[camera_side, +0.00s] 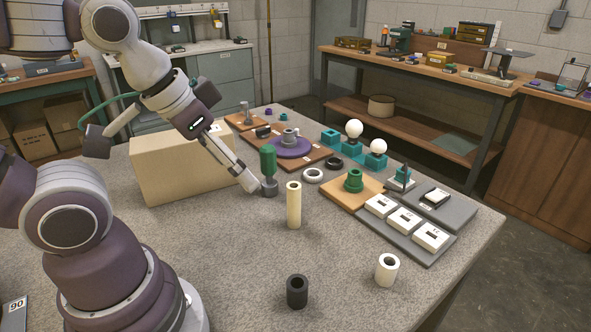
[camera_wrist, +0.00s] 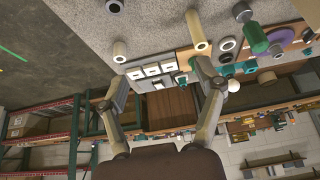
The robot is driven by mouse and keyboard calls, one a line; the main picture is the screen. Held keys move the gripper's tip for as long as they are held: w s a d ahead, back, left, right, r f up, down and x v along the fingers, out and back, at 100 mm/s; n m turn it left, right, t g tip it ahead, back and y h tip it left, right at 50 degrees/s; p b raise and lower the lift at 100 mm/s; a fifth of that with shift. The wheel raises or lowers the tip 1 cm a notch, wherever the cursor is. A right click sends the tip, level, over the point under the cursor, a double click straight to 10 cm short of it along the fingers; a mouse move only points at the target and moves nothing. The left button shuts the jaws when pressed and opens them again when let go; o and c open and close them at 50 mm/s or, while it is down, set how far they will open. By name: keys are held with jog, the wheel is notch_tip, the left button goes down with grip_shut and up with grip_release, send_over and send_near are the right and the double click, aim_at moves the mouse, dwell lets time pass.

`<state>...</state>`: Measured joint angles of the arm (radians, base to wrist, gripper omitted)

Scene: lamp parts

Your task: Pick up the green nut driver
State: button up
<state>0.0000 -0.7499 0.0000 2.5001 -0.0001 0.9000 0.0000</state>
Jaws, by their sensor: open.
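The green nut driver (camera_side: 268,163) stands upright on the table, its green handle above a grey holder or socket (camera_side: 269,188). It also shows in the wrist view (camera_wrist: 256,38) at the upper right, outside the space between my fingers. My gripper (camera_side: 250,183) points down and to the right, just left of the nut driver in the side view. In the wrist view my gripper (camera_wrist: 160,82) has its two fingers spread wide with nothing held between them. Whether a finger touches the nut driver cannot be told.
A cream tube (camera_side: 293,207) stands close in front. A cardboard box (camera_side: 187,165) sits behind my gripper. A purple disc (camera_side: 291,149), white ring (camera_side: 313,176), green stepped part (camera_side: 354,181) and white blocks (camera_side: 404,220) lie right.

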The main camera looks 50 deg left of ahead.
jog(key=n+g+y, duration=0.3)
jog(key=n, duration=0.7)
send_near(268, 159)
jog(key=f, duration=0.1)
jog(key=x, duration=0.3)
jog(key=a+x, duration=0.1)
jog(key=x, duration=0.6)
jog(key=shift+w+a+f, duration=0.1)
jog(key=shift+w+a, duration=0.2)
jog(key=shift+w, duration=0.15)
jog(key=shift+c, duration=0.3)
grip_shut()
